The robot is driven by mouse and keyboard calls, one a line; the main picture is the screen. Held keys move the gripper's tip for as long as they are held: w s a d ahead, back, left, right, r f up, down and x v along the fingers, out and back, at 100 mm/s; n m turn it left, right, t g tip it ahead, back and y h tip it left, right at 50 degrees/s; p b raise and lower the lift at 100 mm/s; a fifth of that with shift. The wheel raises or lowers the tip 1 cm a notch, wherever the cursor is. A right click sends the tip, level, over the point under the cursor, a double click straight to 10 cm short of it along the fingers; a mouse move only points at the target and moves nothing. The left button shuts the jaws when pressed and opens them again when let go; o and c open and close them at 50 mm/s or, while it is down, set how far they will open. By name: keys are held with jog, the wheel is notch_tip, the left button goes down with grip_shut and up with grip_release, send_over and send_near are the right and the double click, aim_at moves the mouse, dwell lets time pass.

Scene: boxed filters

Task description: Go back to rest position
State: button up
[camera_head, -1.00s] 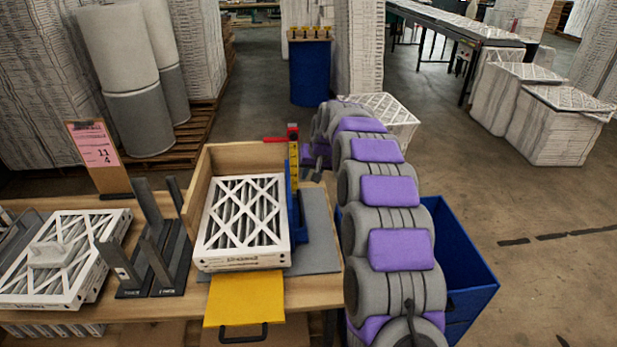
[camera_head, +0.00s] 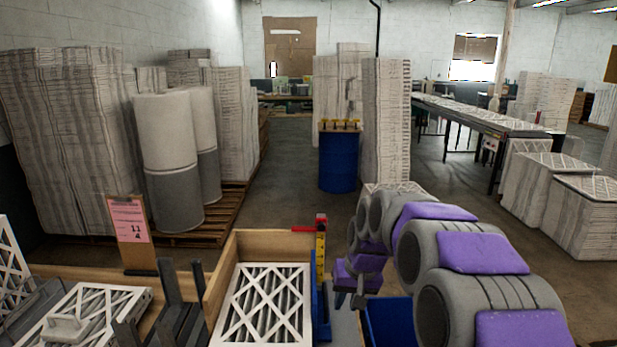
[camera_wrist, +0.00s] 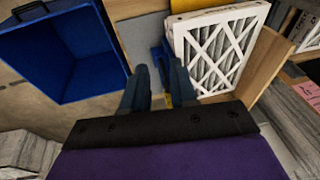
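My gripper (camera_head: 350,296) hangs beside the wooden workbench in the head view, at the end of my grey and purple arm. In the wrist view its two dark fingers (camera_wrist: 157,85) stand apart with a gap between them, and nothing is held. A white-framed pleated filter (camera_head: 266,305) lies in the wooden fixture (camera_head: 220,290); it also shows in the wrist view (camera_wrist: 222,50). The gripper is to the right of the fixture in the head view. A yellow and red gauge (camera_head: 320,245) with a blue base stands at the fixture's right side.
A blue bin (camera_head: 390,322) stands right of the bench, partly hidden by my arm. More filters (camera_head: 85,315) and dark upright holders (camera_head: 175,310) are at left. A sign (camera_head: 130,222) stands behind them. Open floor leads back to a blue drum (camera_head: 338,160).

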jog(key=s+d+f+g+h, duration=0.1)
jog(key=s+d+f+g, duration=0.1)
jog(key=s, duration=1.8)
jog(key=s+d+f+g+h, duration=0.1)
jog(key=s+d+g, duration=0.1)
jog(key=s, duration=1.7)
jog(key=shift+s+d+f, duration=0.35)
jog(key=shift+d+f, duration=0.05)
jog(key=shift+d, duration=0.2)
